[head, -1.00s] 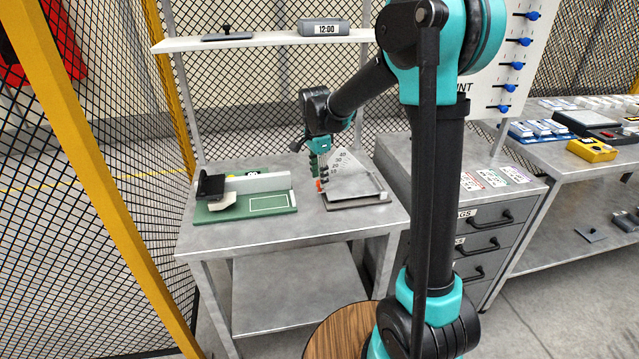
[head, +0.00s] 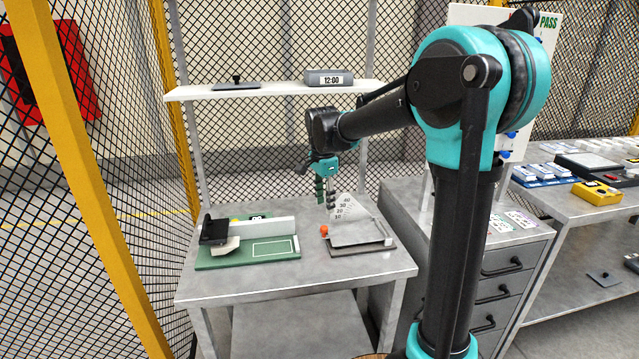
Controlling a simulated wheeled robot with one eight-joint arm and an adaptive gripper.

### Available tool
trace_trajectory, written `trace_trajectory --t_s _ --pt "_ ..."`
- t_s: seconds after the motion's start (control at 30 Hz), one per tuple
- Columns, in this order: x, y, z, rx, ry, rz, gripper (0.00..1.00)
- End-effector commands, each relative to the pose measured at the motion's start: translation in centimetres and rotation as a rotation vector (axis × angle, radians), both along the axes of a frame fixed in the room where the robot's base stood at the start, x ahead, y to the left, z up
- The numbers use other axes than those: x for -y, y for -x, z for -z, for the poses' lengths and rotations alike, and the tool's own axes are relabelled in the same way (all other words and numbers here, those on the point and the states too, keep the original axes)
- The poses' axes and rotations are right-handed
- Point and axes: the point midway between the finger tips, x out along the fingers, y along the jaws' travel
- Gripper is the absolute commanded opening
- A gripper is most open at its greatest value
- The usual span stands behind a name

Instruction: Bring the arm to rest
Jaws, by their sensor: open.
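My arm rises at the right of the head view and reaches left over the metal table (head: 290,285). My gripper (head: 325,203) points down above the back of the table, in front of the white angle scale (head: 347,208). It is open, and I see nothing held in it. The scale stands on a flat grey plate device (head: 365,236) with an orange knob (head: 324,230). Whether the fingertips touch the scale cannot be told from this view.
A green board fixture (head: 247,257) with a black clamp stands left of the gripper. A shelf (head: 280,92) with a clock (head: 328,79) hangs behind. A drawer cabinet (head: 515,285) and a side bench (head: 575,205) are at right. Mesh fence and a yellow post (head: 75,170) bound the left.

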Motion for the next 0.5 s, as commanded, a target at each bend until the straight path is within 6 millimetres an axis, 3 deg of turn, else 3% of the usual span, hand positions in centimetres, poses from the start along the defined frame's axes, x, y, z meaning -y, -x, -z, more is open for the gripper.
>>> trace_trajectory --t_s 0.17,0.3,0.5 --pt "4.7 4.2 2.5 0.049 -0.006 -0.209 0.42" --pt "9.0 9.3 5.5 0.112 0.014 -0.453 0.42" --pt "13.4 17.0 10.3 0.198 0.087 -0.787 0.42"
